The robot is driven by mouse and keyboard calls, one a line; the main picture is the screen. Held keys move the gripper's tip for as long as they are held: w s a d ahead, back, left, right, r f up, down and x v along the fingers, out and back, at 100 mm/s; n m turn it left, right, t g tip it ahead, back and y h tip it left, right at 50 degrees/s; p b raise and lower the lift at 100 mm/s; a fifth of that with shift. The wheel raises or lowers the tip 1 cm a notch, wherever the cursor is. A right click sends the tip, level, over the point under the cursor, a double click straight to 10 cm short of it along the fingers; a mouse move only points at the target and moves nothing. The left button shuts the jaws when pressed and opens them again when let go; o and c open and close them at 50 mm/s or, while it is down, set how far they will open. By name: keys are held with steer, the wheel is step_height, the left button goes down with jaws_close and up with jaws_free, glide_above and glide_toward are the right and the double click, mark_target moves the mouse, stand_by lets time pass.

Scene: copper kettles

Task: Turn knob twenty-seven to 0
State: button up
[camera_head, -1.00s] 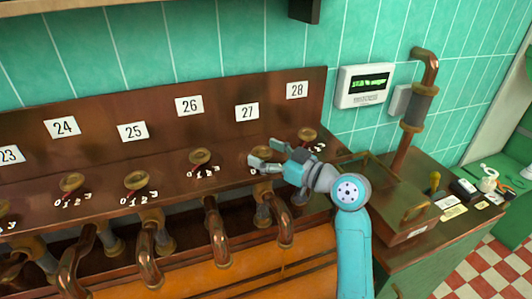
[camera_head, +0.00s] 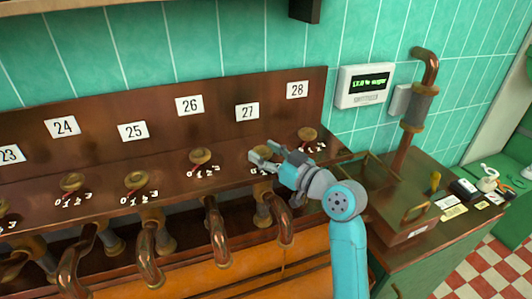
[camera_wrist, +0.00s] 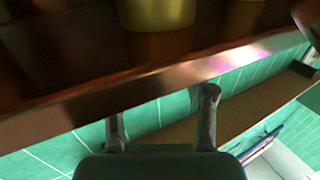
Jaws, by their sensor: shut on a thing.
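Knob twenty-seven (camera_head: 264,151) is a small brass knob on the sloped copper panel, under the white label "27" (camera_head: 247,112). My gripper (camera_head: 261,155) is at this knob in the head view, its fingers on either side and shut on it. The fingers cover most of the knob and its number scale, so I cannot tell where it points. In the wrist view my two fingers (camera_wrist: 161,115) reach toward the copper panel edge.
Knob 26 (camera_head: 200,156) is to the left and knob 28 (camera_head: 308,134) close on the right. Copper pipes (camera_head: 217,228) bend below the panel. A wall display (camera_head: 366,85) reads something like "17.0 % sugar". A copper box (camera_head: 396,200) stands at the right.

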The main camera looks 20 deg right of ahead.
steer(key=o, duration=1.2)
steer(key=shift+c, duration=0.2)
steer(key=v, duration=1.2)
